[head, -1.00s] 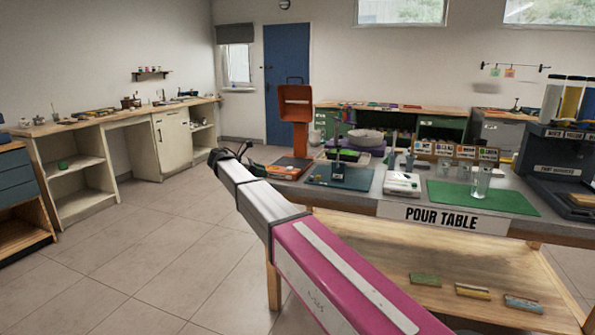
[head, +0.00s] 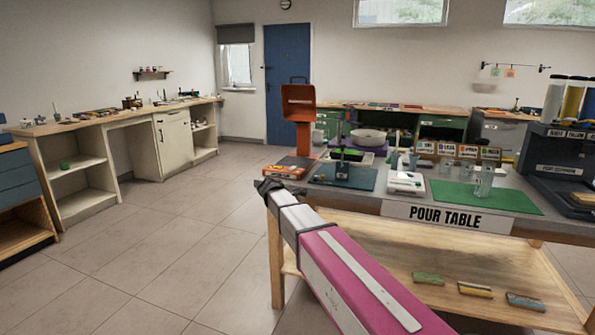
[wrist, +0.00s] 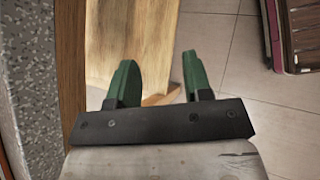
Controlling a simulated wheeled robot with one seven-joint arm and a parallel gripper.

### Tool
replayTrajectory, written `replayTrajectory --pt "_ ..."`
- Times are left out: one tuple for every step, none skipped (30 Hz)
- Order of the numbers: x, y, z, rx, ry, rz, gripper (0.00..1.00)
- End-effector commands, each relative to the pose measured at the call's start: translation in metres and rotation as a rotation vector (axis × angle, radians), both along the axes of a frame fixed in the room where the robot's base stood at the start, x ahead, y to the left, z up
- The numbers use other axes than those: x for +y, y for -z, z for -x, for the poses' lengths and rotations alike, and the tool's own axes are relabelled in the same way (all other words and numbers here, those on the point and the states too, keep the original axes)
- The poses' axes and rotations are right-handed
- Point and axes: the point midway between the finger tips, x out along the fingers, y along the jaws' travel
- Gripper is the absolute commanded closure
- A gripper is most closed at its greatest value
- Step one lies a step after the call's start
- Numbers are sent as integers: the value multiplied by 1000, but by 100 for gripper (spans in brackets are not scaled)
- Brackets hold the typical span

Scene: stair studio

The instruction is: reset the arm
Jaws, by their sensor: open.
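My gripper shows in the wrist view (wrist: 158,82) as two green fingers on a dark bracket, spread apart with nothing between them. Below it in that view are the wooden lower part of the pour table and the tiled floor. In the head view my arm reaches from the bottom right towards the left front corner of the pour table (head: 445,216). Its dark far end (head: 268,187) is just left of that table's edge; the fingers cannot be made out there.
The pour table carries an orange stand (head: 298,103), a green mat (head: 520,200), glass cups (head: 484,182) and a white scale (head: 406,183). Several small blocks lie on its lower shelf (head: 440,260). Open tiled floor (head: 160,245) lies left, up to the pale cabinets (head: 80,190).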

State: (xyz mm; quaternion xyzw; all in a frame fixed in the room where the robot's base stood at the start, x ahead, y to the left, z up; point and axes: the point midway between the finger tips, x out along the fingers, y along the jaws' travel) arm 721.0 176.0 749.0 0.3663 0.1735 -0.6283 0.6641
Motion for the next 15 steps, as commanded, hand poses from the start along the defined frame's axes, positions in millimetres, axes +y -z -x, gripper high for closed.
replayTrajectory --pt "-30 22 26 -26 68 -64 54" --pt "-43 34 36 -48 114 -106 54" --pt "-58 50 49 -75 175 -163 54" --pt "-69 62 60 -95 223 -203 54" --pt "-80 72 71 -117 276 -245 54" --pt "-93 86 86 -144 347 -298 54" --pt "-103 96 97 -164 402 -338 54" --pt "-111 105 109 -185 461 -377 54" --pt "-122 116 125 -212 541 -427 54" --pt "-130 124 137 -231 604 -464 54" --pt "-137 131 149 -251 667 -499 54" --pt "-145 140 164 -278 753 -545 54" --pt "-151 146 176 -293 816 -576 54" --pt "-155 151 186 -312 879 -606 54" --pt "-161 157 199 -333 958 -641 54"
